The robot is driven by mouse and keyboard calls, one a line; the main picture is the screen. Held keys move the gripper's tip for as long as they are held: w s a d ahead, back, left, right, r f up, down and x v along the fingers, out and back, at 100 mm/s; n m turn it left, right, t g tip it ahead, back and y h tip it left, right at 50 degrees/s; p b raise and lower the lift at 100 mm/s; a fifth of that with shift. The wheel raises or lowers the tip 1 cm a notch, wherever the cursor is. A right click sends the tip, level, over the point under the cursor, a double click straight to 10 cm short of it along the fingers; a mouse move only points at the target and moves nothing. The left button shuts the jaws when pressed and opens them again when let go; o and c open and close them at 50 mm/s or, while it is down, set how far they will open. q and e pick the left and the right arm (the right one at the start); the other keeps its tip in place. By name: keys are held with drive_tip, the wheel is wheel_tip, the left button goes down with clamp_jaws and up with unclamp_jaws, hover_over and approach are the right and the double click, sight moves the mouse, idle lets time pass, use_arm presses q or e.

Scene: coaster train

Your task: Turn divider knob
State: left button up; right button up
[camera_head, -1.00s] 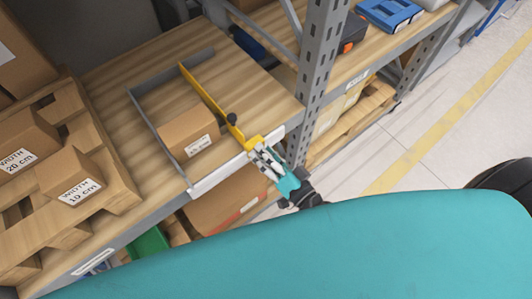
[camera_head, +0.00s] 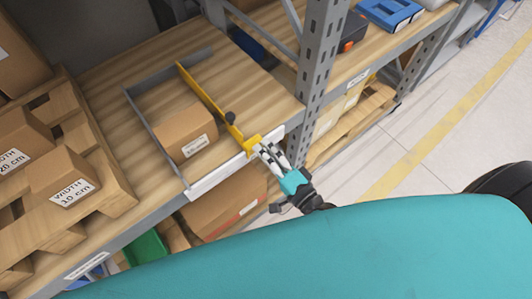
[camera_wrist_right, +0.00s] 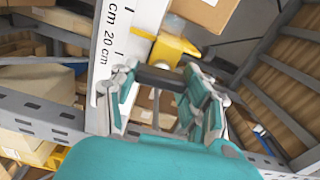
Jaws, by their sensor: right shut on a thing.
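The yellow divider (camera_head: 207,93) runs front to back on the wooden shelf, with a small black part (camera_head: 230,117) on top. Its yellow front end also shows in the right wrist view (camera_wrist_right: 178,45). My right gripper (camera_head: 261,152) is at this front end, by the shelf's front edge. In the right wrist view, my right gripper (camera_wrist_right: 160,82) has its fingers on both sides of a dark bar-like knob (camera_wrist_right: 162,77), just under the yellow piece, and is shut on it. The fingers hide part of the knob. My left gripper is not in view.
A cardboard box (camera_head: 186,132) stands left of the divider, inside a grey metal frame (camera_head: 155,132). A white scale strip (camera_head: 215,178) runs along the shelf front. A grey upright (camera_head: 319,75) stands close to the right. Boxes on a pallet (camera_head: 108,190) are at left.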

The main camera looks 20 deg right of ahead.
idle(0.4)
drive_tip(key=o, duration=1.2)
drive_tip(key=v, duration=1.2)
drive_tip(key=s+d+f+n+g+h, duration=0.1)
drive_tip(key=d+f+n+g, duration=0.15)
drive_tip(key=f, duration=0.75)
drive_tip(key=s+d+f+n+g+h, duration=0.1)
drive_tip(key=d+f+n+g, duration=0.2)
drive_tip(key=f, duration=0.6)
drive_tip(key=s+d+f+n+g+h, duration=0.15)
drive_tip(key=f+n, duration=0.25)
drive_tip(key=f, duration=0.6)
drive_tip(key=s+f+n+g+h, duration=0.1)
drive_tip(key=s+f+n+g, duration=0.1)
drive_tip(key=s+f, duration=0.3)
drive_tip(key=s+f+n+g, duration=0.2)
drive_tip(key=s+f+g, duration=0.2)
drive_tip(key=s, duration=0.2)
drive_tip(key=s+f+n+g+h, duration=0.1)
drive_tip(key=s+f+n+g, duration=0.1)
drive_tip(key=s+f, duration=0.3)
drive_tip(key=shift+s+d+f+g+h, duration=0.1)
drive_tip(key=shift+s+f+g+h, duration=0.05)
drive_tip(key=shift+s+g+h, duration=0.15)
drive_tip(key=shift+s+d+f+g+h, duration=0.1)
drive_tip(key=shift+s+f+g, duration=0.1)
drive_tip(key=shift+s, duration=0.2)
